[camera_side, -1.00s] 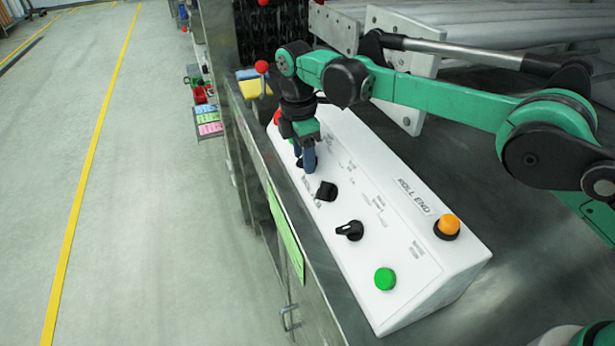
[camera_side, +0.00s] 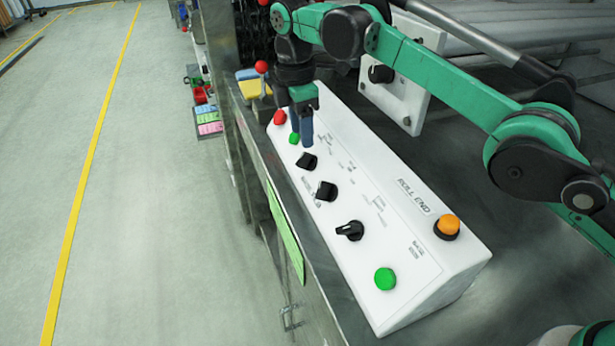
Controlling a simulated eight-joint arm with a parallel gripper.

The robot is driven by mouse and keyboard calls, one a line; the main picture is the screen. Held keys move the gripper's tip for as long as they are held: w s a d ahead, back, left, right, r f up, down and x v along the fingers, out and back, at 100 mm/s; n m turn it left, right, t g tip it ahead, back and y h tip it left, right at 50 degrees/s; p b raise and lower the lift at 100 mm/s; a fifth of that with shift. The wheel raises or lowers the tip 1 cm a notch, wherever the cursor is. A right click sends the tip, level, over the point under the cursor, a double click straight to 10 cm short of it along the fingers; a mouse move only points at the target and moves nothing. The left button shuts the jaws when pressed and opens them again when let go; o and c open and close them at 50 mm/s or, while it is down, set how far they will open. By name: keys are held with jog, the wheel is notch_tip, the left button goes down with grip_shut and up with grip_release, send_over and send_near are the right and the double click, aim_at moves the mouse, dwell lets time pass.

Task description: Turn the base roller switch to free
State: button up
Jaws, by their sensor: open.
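A white sloped control box (camera_side: 400,262) carries several knobs and buttons. Three black rotary switches sit in a row: one at the far end (camera_side: 307,161), one in the middle (camera_side: 326,191) and one nearer the camera (camera_side: 349,231). The printed labels are too small to tell which one is the base roller switch. My gripper (camera_side: 301,138), with blue fingers, is open and empty. It is above the far end of the box, just beyond the far switch and apart from it. Its fingers partly cover the panel near a small green button (camera_side: 294,138).
A red button (camera_side: 279,117) is at the box's far end; a green button (camera_side: 385,279) and an orange one (camera_side: 446,225) are at the near end. A white plate with a black knob (camera_side: 381,74) stands behind. Bare metal tabletop (camera_side: 480,200) lies to the right.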

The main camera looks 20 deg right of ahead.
aim_at(305, 152)
jog(key=shift+w+d+r+y, duration=0.1)
jog(key=shift+d+r+y, duration=0.25)
jog(key=shift+y, duration=0.25)
jog(key=r+y, duration=0.1)
jog(key=y, duration=0.1)
jog(key=d+r+y, duration=0.1)
jog(key=y, duration=0.1)
jog(key=shift+r, duration=0.4)
jog(key=f, duration=0.8)
jog(key=shift+a+f, duration=0.3)
jog(key=shift+a, duration=0.1)
jog(key=shift+a+f, duration=0.2)
jog(key=shift+f, duration=0.3)
jog(key=shift+c, duration=0.2)
grip_shut()
